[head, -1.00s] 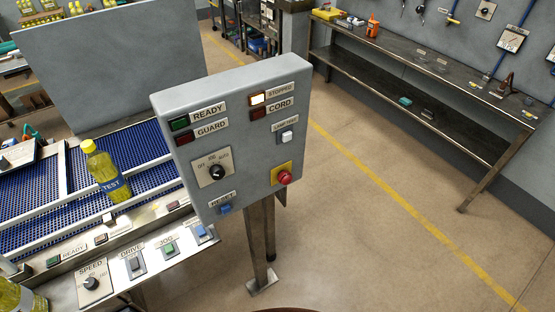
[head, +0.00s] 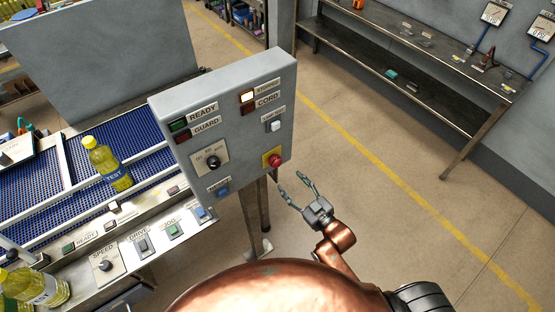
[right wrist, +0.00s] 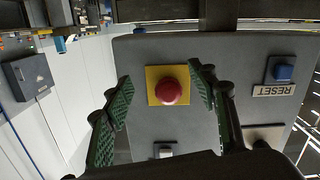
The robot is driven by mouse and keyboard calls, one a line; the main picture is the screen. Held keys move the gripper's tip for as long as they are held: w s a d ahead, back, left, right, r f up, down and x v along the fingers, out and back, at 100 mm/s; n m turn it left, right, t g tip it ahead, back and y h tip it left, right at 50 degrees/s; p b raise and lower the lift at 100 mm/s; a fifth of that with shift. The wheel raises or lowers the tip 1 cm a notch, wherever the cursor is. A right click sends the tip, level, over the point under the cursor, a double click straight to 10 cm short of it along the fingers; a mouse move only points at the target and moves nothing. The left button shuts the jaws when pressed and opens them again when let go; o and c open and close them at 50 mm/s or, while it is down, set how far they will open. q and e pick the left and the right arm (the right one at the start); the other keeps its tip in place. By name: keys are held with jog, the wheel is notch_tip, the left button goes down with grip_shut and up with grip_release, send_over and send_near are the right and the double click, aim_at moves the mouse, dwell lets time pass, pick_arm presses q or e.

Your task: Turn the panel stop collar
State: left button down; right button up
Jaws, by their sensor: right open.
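The panel stop is a red mushroom button (head: 274,161) on a yellow square plate, low on the right of the grey control panel (head: 235,135). In the right wrist view the red button (right wrist: 171,91) sits between the two green-padded fingers, with the panel face behind it. My right gripper (head: 294,183) is open and empty, a little to the right of and below the button in the head view. It appears apart from the button; the exact gap is hard to tell. The collar is not distinct from the button head. My left gripper is not in view.
The panel carries a blue reset button (head: 222,190), a selector knob (head: 212,162) and a lit STOPPED lamp (head: 247,97). A conveyor with a yellow TEST bottle (head: 106,165) stands left. A workbench (head: 410,60) is at the back right. The floor between is clear.

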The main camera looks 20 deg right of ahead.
aim_at(279, 165)
jog(key=shift+t+y, duration=0.3)
jog(key=shift+t, duration=0.1)
jog(key=w+a+r, duration=0.2)
jog(key=w+r, duration=0.1)
jog(key=w+a+r+p, duration=0.1)
jog(key=w+r, duration=0.1)
jog(key=shift+w+r, duration=0.15)
jog(key=shift+x, duration=0.8)
jog(key=shift+a, duration=0.1)
jog(key=c, duration=1.2)
